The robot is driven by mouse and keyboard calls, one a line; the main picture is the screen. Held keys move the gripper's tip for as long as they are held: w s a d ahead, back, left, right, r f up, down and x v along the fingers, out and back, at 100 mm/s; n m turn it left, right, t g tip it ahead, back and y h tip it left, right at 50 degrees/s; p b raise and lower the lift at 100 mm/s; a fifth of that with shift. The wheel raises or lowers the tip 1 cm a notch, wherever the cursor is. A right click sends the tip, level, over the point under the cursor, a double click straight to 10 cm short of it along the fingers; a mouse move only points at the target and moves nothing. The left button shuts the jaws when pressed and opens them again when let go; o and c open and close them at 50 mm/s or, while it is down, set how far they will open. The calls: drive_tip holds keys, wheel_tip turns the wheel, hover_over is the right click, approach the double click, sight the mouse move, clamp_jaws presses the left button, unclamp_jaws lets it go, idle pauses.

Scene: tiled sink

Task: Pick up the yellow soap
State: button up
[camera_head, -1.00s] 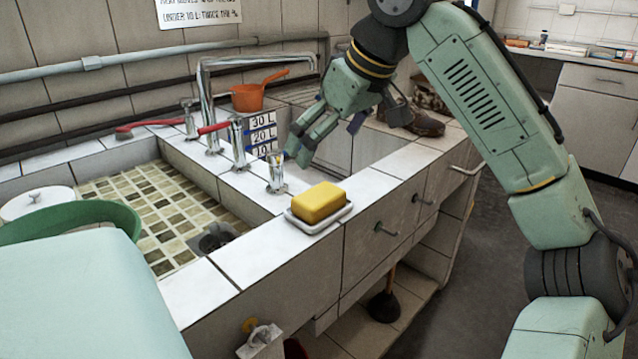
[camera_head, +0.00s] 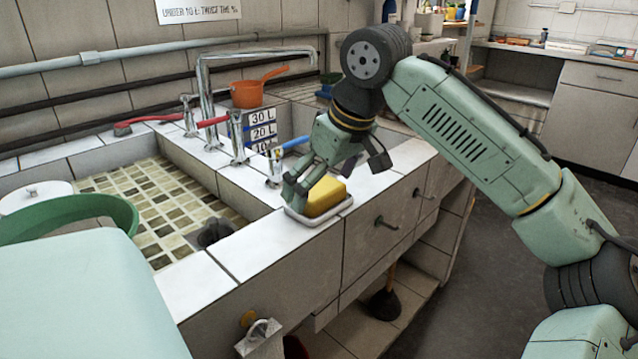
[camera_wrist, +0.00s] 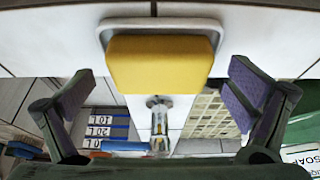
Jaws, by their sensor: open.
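The yellow soap (camera_head: 325,196) is a block lying on a small white soap dish (camera_head: 322,214) on the tiled counter's front edge, right of the sink basin. My gripper (camera_head: 332,178) is at the soap, its fingers spread open; one finger is near the soap's left side and the other is to its right, higher up. In the wrist view the soap (camera_wrist: 160,64) sits centred beyond the two open fingers, with the white dish rim (camera_wrist: 160,24) behind it. Nothing is between the fingers' pads that they touch. Part of the soap's upper side is hidden by my gripper in the head view.
A metal tap with a blue handle (camera_head: 296,143) stands close behind the soap. The tiled sink basin (camera_head: 160,205) with a green bowl (camera_head: 70,213) lies left. An orange pan (camera_head: 250,93) is at the back. Drawers (camera_head: 385,222) are below the counter.

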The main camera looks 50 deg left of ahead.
drive_tip(key=shift+f, duration=0.1)
drive_tip(key=c, duration=1.4)
